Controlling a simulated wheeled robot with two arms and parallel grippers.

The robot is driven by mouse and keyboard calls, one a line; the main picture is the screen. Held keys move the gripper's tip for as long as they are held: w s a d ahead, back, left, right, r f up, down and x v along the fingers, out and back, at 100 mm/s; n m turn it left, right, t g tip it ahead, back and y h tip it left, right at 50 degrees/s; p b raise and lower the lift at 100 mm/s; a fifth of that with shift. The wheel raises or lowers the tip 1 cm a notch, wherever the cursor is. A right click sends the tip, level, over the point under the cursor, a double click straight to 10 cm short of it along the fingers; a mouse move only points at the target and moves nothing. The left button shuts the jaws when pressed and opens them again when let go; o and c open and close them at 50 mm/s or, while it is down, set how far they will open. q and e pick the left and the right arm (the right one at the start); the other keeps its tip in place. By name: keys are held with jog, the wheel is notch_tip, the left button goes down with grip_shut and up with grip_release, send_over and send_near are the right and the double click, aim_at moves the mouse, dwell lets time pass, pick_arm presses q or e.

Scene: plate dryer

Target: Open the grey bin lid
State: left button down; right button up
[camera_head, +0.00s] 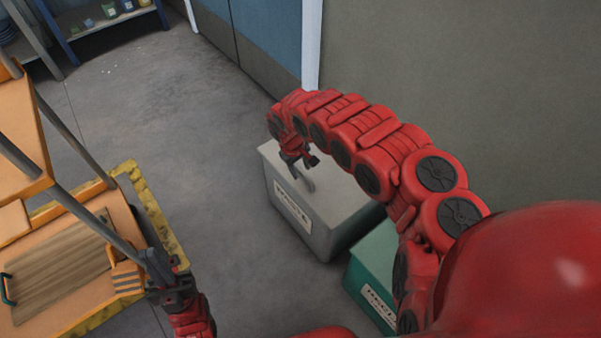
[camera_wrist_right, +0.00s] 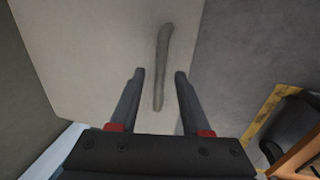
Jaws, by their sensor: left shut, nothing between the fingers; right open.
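The grey bin (camera_head: 335,238) stands on the floor in the middle of the head view, a labelled side visible. Its flat lid (camera_head: 349,198) is closed and has a thin grey handle (camera_head: 308,182). My right gripper (camera_head: 306,164) is open above the lid at the handle. In the right wrist view, the right gripper (camera_wrist_right: 160,76) has the handle (camera_wrist_right: 163,55) lying lengthwise between its fingers, apart from both, over the pale lid (camera_wrist_right: 90,45). Whether the handle is within finger depth I cannot tell. My left gripper (camera_head: 165,282) is shut and empty beside the cart.
A green bin (camera_head: 375,277) stands beside the grey one, partly behind my right arm. An orange cart (camera_head: 75,318) at left carries a wooden board (camera_head: 55,275) and a striped cup (camera_head: 126,278). A wall (camera_head: 450,95) is behind the bins. Floor left of the bin is clear.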

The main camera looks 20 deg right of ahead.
jog(key=shift+f, duration=0.3)
jog(key=shift+d, duration=0.1)
grip_shut()
dwell(1.2)
